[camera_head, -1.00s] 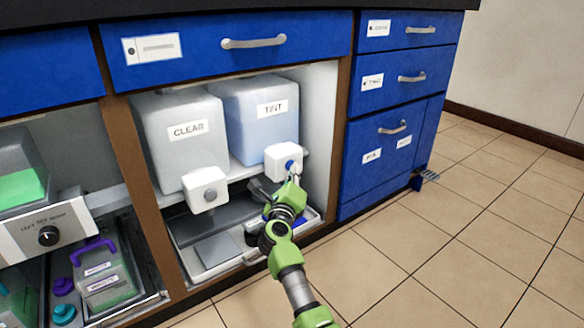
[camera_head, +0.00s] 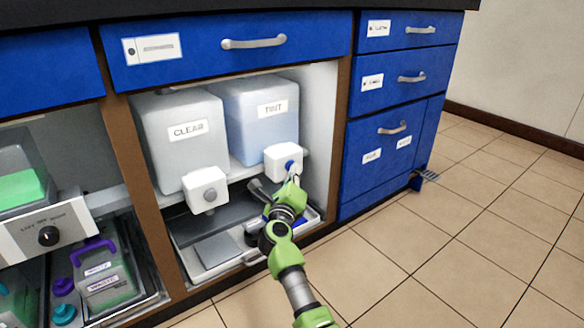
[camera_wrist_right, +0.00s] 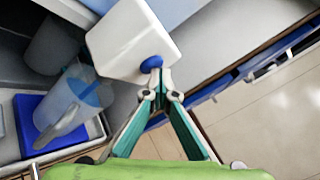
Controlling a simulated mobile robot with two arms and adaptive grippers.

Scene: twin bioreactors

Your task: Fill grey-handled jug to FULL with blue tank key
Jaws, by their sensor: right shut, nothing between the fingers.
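The blue tank key (camera_head: 289,165) is on the front of the white tap block (camera_head: 281,160) below the TINT tank (camera_head: 262,115). My right gripper (camera_head: 293,174) is shut with nothing between its fingers. In the right wrist view its fingertips (camera_wrist_right: 157,88) meet just below the blue key (camera_wrist_right: 151,63); I cannot tell whether they touch it. A translucent bluish jug with a grey handle (camera_wrist_right: 72,103) stands low beside the tap, at the left of that view. Its fill level and marks are not readable. My left gripper is not in view.
The CLEAR tank (camera_head: 185,135) with its own white tap (camera_head: 206,190) stands to the left. A pull-out tray (camera_head: 210,272) lies below the tanks. A purple-handled waste jug (camera_head: 100,275) stands in the left bay. The tiled floor at right is clear.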

